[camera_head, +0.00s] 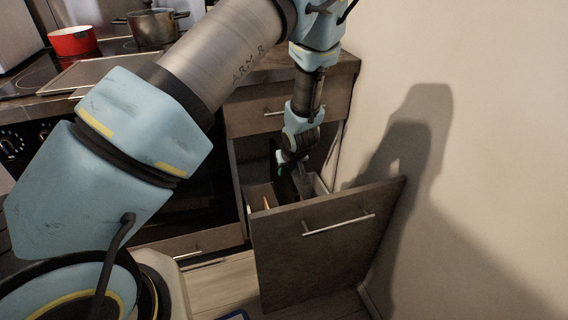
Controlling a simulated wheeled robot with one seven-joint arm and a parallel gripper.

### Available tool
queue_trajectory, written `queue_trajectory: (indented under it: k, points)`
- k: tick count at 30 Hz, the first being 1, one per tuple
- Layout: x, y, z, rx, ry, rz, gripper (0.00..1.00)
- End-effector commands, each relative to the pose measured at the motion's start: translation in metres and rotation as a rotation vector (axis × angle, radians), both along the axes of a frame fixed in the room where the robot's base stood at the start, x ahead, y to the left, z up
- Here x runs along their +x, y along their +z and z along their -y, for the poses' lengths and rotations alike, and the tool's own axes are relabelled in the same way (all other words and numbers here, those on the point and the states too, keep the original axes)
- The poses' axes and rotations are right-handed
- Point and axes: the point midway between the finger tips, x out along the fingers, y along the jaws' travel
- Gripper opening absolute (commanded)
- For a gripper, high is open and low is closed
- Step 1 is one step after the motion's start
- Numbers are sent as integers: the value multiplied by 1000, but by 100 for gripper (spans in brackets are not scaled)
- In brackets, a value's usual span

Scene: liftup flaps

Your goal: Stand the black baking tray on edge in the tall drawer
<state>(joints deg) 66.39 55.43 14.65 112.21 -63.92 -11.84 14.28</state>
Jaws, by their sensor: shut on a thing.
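The tall drawer (285,262) is pulled out, with its brown front panel facing me and a metal bar handle on it. My gripper (292,164) points down into the drawer, behind the front panel. It is shut on a dark, thin thing, the black baking tray (301,183), which looks close to upright inside the drawer opening. The tray's lower part is hidden by the drawer front, so I cannot tell whether it touches the drawer floor.
A small orange item (266,203) shows inside the drawer. A closed upper drawer (250,115) sits above, under the counter. The beige wall (480,130) stands close on the right. A red pot (73,41) and a metal pot (152,28) are on the stove at left.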

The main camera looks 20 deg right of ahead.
Motion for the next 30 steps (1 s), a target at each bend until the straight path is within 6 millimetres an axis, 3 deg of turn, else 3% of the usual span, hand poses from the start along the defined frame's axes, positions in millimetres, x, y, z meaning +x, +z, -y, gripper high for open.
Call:
queue_trajectory:
  k: [8, 30]
  points:
    - [-4, -8, -2, -11, 35, 1, 0]
    - [-4, -59, -2, -11, 33, 1, 0]
